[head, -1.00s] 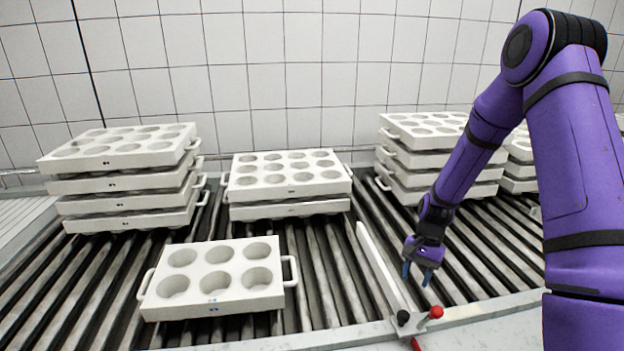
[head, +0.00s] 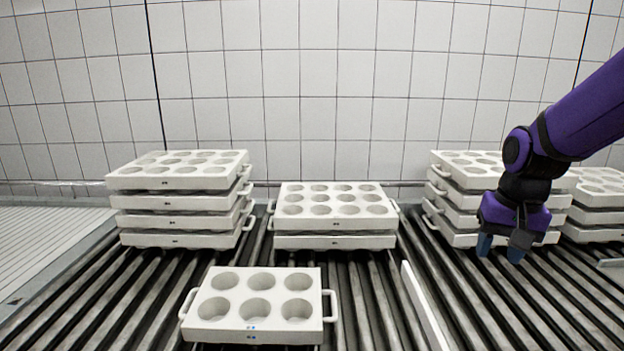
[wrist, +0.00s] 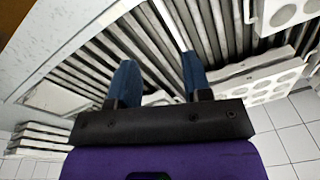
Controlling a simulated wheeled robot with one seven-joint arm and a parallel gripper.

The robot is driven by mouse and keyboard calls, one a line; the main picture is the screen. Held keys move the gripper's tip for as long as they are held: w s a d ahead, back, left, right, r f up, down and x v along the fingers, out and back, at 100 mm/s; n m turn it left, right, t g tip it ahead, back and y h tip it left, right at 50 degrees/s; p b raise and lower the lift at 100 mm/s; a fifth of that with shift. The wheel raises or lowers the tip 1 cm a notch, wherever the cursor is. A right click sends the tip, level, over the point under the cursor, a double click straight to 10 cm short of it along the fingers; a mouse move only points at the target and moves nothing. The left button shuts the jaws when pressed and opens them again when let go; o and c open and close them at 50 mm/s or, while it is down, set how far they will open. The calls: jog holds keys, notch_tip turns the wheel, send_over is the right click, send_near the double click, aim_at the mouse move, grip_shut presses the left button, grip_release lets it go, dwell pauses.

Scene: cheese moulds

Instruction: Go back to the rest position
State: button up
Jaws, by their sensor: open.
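My gripper (head: 501,248) hangs at the right in the head view, in front of the right-hand stack of moulds, with its blue fingertips pointing down. It is open and empty. My purple arm reaches in from the right edge of the head view.
A six-hole mould (head: 258,334) lies on the rollers at the front. Behind it are a two-high stack (head: 335,242), a taller left stack (head: 180,222) and a right stack (head: 455,222). A white divider bar (head: 424,308) separates the lanes. Bare rollers lie below my gripper.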

jog(key=s+a+r+n+t, duration=0.1)
jog(key=s+r+n+t, duration=0.1)
jog(key=s+r, duration=0.3)
jog(key=s+a+r+n+t, duration=0.1)
jog(key=s+r, duration=0.4)
jog(key=s, duration=0.6)
jog(key=shift+s+a+r+n+t, duration=0.2)
jog(key=shift+s+n+t, duration=0.15)
jog(key=shift+t, duration=0.25)
